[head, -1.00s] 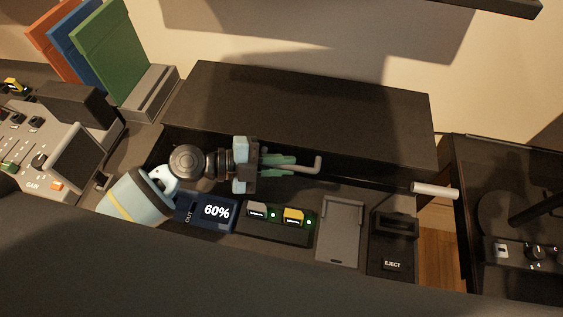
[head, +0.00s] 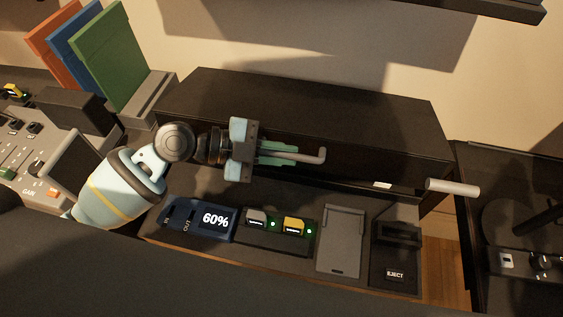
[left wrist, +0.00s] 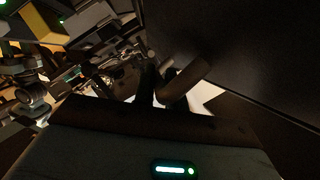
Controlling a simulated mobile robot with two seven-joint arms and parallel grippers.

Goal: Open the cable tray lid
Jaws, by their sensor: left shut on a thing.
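The cable tray lid (head: 310,105) is a long dark panel along the back of the desk in the head view. A grey bent handle (head: 318,155) shows at its front side. My left gripper (head: 285,154) reaches in from the left and is shut on this handle, in front of the lid. A dark gap runs below the lid's front, with a small pale patch (head: 382,185) in it; the lid's exact angle is hard to tell. The left wrist view is dark and shows a bar-like dark part (left wrist: 185,82) near the fingers. My right gripper is not in view.
In front are a 60% display (head: 215,219), a card reader with lit green dots (head: 275,230), a grey cradle (head: 341,240) and an eject unit (head: 396,255). A pale cylinder (head: 452,187) is at right. Upright folders (head: 115,55) stand back left.

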